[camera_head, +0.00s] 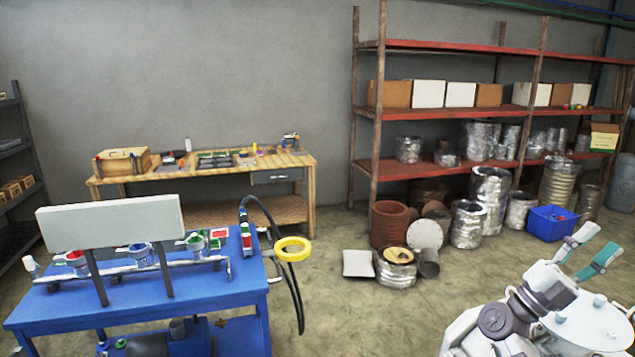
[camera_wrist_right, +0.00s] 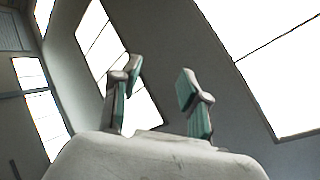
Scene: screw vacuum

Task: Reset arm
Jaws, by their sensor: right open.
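My right gripper (camera_head: 590,250) is at the lower right of the head view, raised in front of the shelf area. Its two green-padded fingers are spread apart with nothing between them. In the right wrist view the open fingers (camera_wrist_right: 160,90) point up toward bright windows, and the space between them is empty. My left gripper is not in the head view.
A blue workbench (camera_head: 140,300) with a pipe rig and a white panel (camera_head: 110,221) stands at the lower left. A wooden table (camera_head: 305,174) and a red shelf (camera_head: 440,112) stand behind.

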